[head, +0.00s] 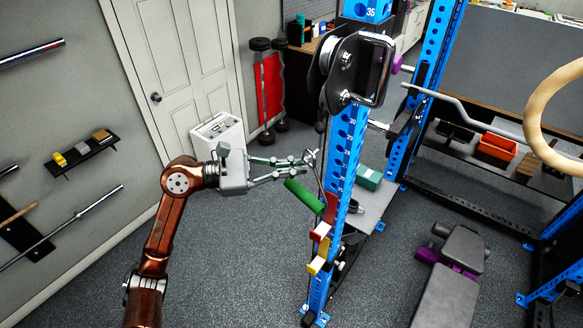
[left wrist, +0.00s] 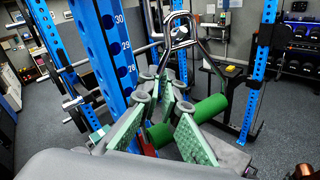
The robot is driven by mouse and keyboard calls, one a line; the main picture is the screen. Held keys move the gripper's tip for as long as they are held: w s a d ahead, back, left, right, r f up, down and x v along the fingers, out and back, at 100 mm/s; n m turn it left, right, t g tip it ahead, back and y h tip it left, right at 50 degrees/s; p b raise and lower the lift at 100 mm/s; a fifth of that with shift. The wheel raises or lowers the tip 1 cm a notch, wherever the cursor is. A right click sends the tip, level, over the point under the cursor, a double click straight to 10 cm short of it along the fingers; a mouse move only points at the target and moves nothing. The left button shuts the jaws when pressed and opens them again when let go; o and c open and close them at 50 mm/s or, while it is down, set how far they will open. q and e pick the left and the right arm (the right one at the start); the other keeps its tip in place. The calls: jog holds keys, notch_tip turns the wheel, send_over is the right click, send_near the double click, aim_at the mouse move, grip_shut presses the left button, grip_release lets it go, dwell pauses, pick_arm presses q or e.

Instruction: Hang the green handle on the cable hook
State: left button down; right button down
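The green handle (head: 304,196) hangs tilted at my left fingertips in the head view, in front of the blue upright. The left wrist view shows its green grips (left wrist: 210,107) and its bent metal frame (left wrist: 180,42), with the closed top end pointing up. My left gripper (head: 309,160) has its fingers closed in around the frame; in the left wrist view the fingers (left wrist: 166,100) stand on either side of it. A small dark piece (head: 320,127) hangs below the pulley, above my fingertips; it may be the cable hook, but I cannot tell clearly. My right gripper is out of view.
The black pulley block (head: 350,70) sits on the blue rack upright (head: 345,150), close right of my gripper. Red and yellow rack hooks (head: 319,232) stick out below the handle. A bench (head: 450,275) stands at right. The floor left of the rack is clear.

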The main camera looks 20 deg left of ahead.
pick_arm(q)
jog(key=shift+w+d+p, duration=0.25)
jog(key=shift+w+p, duration=0.05)
jog(key=shift+w, duration=0.45)
jog(key=shift+w+d+f+b, duration=0.2)
jog(key=shift+w+f+b, duration=0.35)
jog(key=shift+b, duration=0.65)
jog(key=c, duration=2.1)
grip_release()
jog(key=shift+f, duration=0.1)
